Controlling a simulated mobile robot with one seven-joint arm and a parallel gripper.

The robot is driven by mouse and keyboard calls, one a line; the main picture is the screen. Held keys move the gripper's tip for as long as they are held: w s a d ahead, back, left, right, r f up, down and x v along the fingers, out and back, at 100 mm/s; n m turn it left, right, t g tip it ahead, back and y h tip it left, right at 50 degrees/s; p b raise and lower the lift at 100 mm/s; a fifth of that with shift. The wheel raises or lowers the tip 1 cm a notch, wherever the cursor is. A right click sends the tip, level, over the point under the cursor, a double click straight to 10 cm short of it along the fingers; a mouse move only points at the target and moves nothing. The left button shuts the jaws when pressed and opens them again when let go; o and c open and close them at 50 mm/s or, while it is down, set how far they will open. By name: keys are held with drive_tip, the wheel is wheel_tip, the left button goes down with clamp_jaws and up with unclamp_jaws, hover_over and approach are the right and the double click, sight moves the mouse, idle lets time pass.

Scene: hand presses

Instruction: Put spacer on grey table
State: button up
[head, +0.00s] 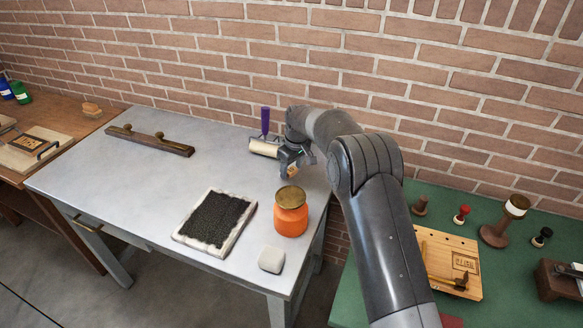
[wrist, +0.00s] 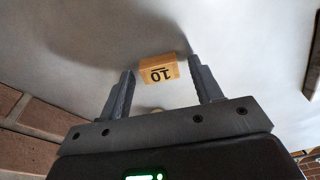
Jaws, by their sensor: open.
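The spacer looks to be a small wooden block marked "10" (wrist: 159,70), seen in the wrist view between my two fingertips. It appears to rest on the grey table (head: 110,175), with a small gap to each finger. In the head view, a bit of the tan block (head: 292,171) shows below my gripper (head: 288,164), which hides most of it. My gripper is low over the right part of the grey table, behind the orange jar. In the wrist view its fingers stand apart on both sides of the block, not touching it.
A roller with a purple handle (head: 265,122) lies close left of my gripper. An orange jar (head: 291,218), grey block (head: 272,260), black inked slab (head: 214,219) and dark bar (head: 150,140) are on the grey table. A green table (head: 480,220) with stamps is at right; brick wall behind.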

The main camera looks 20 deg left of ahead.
wheel_tip(320, 180, up, 12)
drive_tip(key=d, duration=0.1)
drive_tip(key=shift+s+d, duration=0.3)
drive_tip(key=shift+s, duration=0.05)
drive_tip(key=s+d+r+m+t, duration=0.1)
drive_tip(key=s+d+r+m, duration=0.1)
drive_tip(key=s+d+r, duration=0.55)
drive_tip(key=s+d+r+m+t, duration=0.15)
drive_tip(key=d+r, duration=0.35)
drive_tip(key=d, duration=0.6)
drive_tip(key=s+d+r+m, duration=0.3)
drive_tip(key=s+d+r, duration=0.25)
drive_tip(key=d, duration=0.35)
drive_tip(key=s+d+f+m, duration=0.2)
drive_tip(key=s+d, duration=0.3)
drive_tip(key=s, duration=0.3)
drive_tip(key=s+d+f+m+t+h, duration=0.1)
drive_tip(key=s+d+m, duration=0.1)
drive_tip(key=s+d, duration=0.2)
drive_tip(key=s+d+f+m+t, duration=0.1)
drive_tip(key=s+d, duration=0.4)
drive_tip(key=s, duration=0.6)
drive_tip(key=shift+s+d+f+m+h, duration=0.35)
drive_tip(key=shift+f+m, duration=0.45)
drive_tip(key=shift+m, duration=0.15)
